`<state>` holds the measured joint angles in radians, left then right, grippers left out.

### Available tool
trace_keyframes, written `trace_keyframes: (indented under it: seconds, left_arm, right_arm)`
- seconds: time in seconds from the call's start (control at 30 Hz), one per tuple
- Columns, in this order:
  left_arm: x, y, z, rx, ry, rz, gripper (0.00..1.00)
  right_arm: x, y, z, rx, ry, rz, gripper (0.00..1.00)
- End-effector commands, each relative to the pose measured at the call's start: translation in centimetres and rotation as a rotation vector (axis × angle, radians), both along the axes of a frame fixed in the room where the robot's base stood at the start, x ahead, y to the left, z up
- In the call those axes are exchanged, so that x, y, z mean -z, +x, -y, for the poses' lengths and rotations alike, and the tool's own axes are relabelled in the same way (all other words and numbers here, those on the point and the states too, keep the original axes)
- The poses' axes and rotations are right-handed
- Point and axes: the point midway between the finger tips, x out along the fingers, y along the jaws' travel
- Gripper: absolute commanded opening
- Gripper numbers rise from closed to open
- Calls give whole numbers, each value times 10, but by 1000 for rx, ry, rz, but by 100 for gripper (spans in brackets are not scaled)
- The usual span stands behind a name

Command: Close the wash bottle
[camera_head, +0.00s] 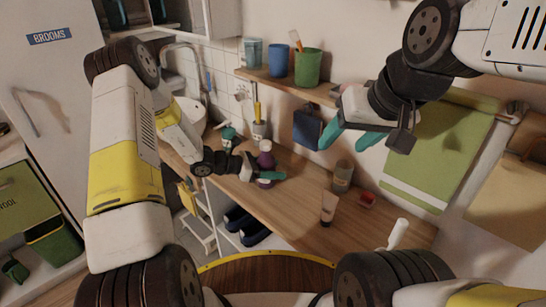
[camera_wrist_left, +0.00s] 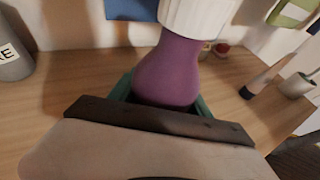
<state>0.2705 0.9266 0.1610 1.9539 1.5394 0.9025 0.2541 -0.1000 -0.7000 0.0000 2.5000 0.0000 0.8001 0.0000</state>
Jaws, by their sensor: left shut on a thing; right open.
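The wash bottle is a purple bottle (camera_head: 265,160) standing upright on the wooden counter. In the left wrist view its rounded purple body (camera_wrist_left: 168,72) shows, with a white ribbed cap or collar (camera_wrist_left: 198,15) at the top edge. I cannot tell whether that cap is seated. My left gripper (camera_head: 267,176) is shut around the bottle's lower body, its green fingers on either side (camera_wrist_left: 160,98).
A green spray bottle (camera_head: 229,137) and a cup with a brush (camera_head: 259,130) stand behind the bottle. A glass (camera_head: 342,175), a beige tube (camera_head: 328,208) and a red item (camera_head: 367,200) stand to the right. A shelf (camera_head: 280,85) holds cups above. The front counter is mostly clear.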

Motion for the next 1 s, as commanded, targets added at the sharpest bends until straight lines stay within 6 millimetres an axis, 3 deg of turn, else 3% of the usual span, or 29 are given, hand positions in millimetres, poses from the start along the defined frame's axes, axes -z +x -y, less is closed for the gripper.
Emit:
trace_keyframes:
  seconds: [0.03,0.1,0.13,0.5,0.67,1.0]
  left_arm:
    - [0,0,0,0,0,0,62]
    - [0,0,0,0,0,0,76]
    - [0,0,0,0,0,0,78]
    - [-4,0,-1,-1,0,0,78]
    - [-12,-6,-23,-4,0,1,78]
    - [-37,-27,-85,-4,1,1,78]
  right_arm:
    - [0,0,0,0,0,0,58]
    - [0,0,0,0,0,0,58]
    - [0,0,0,0,0,0,58]
    - [0,0,0,0,0,0,58]
    - [0,0,0,0,0,0,58]
    - [0,0,0,0,0,0,58]
